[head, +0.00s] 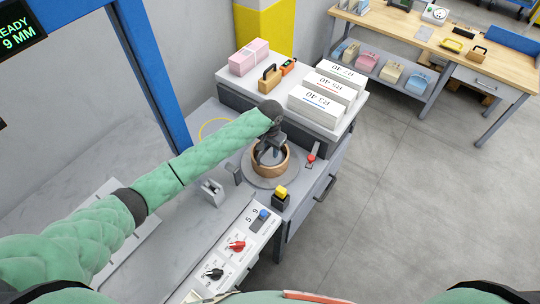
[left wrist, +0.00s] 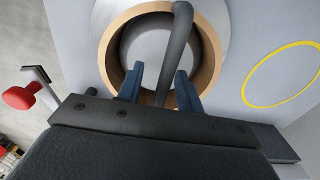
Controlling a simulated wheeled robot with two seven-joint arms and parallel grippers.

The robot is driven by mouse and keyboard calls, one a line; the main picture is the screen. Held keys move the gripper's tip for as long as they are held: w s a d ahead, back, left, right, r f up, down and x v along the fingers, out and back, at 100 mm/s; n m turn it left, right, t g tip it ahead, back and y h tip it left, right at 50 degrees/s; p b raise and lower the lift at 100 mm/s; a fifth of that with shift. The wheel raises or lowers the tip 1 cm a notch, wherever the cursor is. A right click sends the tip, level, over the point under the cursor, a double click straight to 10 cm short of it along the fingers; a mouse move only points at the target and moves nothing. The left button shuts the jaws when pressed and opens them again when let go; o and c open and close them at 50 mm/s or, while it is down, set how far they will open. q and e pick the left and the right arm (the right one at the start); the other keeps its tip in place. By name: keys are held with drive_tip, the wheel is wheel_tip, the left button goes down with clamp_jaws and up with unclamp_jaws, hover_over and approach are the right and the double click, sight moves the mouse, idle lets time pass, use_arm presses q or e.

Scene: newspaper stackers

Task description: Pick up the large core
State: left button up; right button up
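The large core, a brown ring (head: 285,166), sits on a round grey plate (head: 262,184) on the grey bench. In the left wrist view the core (left wrist: 210,52) shows as a wide tan ring with a pale disc inside; its near side is hidden behind my gripper. My left gripper (head: 269,156) is over the core, pointing down. Its two blue fingers (left wrist: 160,82) are apart, with nothing visible held between them. I cannot tell whether they touch the core. A dark rod (left wrist: 178,55) crosses the opening in that view. My right gripper is not in view.
A red-topped lever (head: 311,158) stands right of the plate, a yellow-topped block (head: 281,194) in front. A control panel (head: 232,250) lies nearer. A blue frame (head: 150,70) rises left.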

use_arm(q)
drive_tip(key=shift+f, duration=0.1)
idle(0.3)
clamp_jaws()
